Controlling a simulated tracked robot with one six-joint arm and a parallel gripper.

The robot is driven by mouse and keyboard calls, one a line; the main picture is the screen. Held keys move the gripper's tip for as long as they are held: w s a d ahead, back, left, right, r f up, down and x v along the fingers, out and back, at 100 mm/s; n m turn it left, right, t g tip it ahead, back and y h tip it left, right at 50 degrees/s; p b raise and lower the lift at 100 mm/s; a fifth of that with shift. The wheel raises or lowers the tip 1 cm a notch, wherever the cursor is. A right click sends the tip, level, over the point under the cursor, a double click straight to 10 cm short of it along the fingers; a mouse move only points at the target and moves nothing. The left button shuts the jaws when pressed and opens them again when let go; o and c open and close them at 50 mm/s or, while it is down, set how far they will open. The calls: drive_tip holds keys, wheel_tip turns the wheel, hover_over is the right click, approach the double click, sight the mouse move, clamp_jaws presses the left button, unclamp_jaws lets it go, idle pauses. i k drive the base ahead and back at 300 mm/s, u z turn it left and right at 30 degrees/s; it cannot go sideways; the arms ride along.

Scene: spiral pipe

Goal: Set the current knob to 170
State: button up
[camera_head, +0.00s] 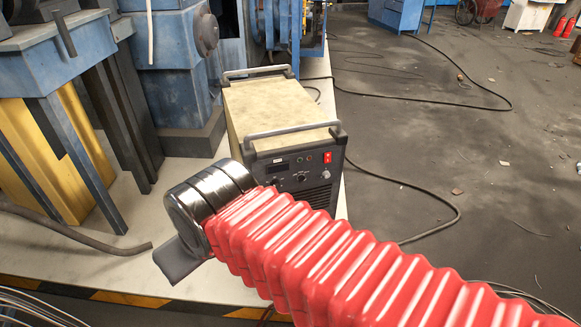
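The welding power source (275,103) is a beige-topped box with a dark front panel, standing upright on the pale platform. A dark round knob (302,177) sits low on the panel; I cannot read its setting or tell whether it is the current knob. A small dark display (277,166) is to its upper left. A red switch (327,157) is to its upper right. My gripper (181,260) shows as a dark grey piece beyond the black end of my red-sleeved arm. It is left of and below the panel, apart from the knob. Its fingers cannot be made out. My arm hides the panel's lower left.
Metal handles (292,130) rise over the box's front and back top edges. Blue machinery (165,70) and a yellow block (50,150) stand at left. A yellow-black striped edge (120,298) borders the platform. Black cables (430,190) lie on the mostly open dark floor at right.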

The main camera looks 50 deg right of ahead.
sight(275, 183)
drive_tip(key=z, duration=1.25)
drive_tip(key=k, duration=0.45)
drive_tip(key=z, duration=0.3)
drive_tip(key=i, duration=0.5)
drive_tip(key=u, duration=0.05)
